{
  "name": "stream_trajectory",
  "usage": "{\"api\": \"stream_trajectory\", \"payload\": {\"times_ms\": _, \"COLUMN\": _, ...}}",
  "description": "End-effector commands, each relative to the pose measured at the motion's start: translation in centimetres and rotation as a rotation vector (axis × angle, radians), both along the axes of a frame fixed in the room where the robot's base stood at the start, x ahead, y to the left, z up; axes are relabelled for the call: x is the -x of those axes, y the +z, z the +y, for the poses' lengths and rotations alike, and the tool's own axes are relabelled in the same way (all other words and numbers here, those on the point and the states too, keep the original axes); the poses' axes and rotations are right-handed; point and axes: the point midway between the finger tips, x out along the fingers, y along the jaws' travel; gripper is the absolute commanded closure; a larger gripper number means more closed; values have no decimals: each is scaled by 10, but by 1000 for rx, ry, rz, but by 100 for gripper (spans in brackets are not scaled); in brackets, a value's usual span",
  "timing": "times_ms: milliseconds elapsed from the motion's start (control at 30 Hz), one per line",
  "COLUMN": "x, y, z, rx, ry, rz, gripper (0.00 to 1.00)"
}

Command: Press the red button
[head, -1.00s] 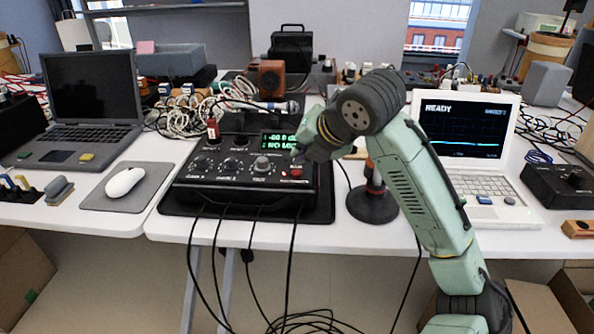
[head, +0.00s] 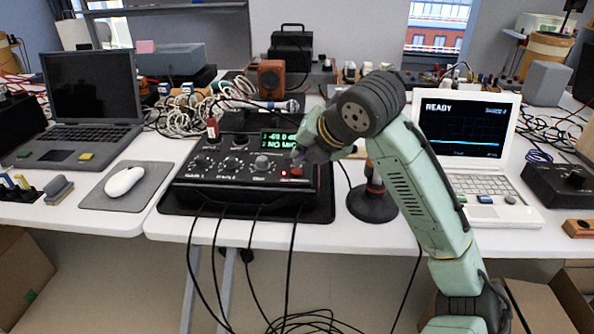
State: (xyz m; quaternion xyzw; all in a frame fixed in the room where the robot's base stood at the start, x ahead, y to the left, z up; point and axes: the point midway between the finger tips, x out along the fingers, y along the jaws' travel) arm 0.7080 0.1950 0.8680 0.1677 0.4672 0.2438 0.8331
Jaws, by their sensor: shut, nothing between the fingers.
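The red button (head: 296,172) is small and sits at the right end of the front face of a black control box (head: 240,184). The box has several knobs and a lit green display (head: 279,140). My gripper (head: 297,156) is shut and empty, just above and behind the red button in the picture. Its dark fingertips point down and left toward the box. I cannot tell whether they touch the box; the button itself shows clear of them. My arm hides part of the box's right side.
A black microphone stand base (head: 372,205) is right of the box, beneath my arm. A white laptop (head: 463,140) reading READY stands farther right. A mouse (head: 124,182) and a dark laptop (head: 92,95) are left. Cables (head: 294,255) hang off the front edge.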

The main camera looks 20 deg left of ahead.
Motion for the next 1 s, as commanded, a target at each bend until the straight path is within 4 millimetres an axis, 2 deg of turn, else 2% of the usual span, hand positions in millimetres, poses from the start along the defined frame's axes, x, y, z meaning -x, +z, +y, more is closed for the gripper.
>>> {"api": "stream_trajectory", "payload": {"times_ms": 1000, "x": 0, "y": -11, "z": 0, "rx": 0, "ry": 1, "rz": -1, "gripper": 100}}
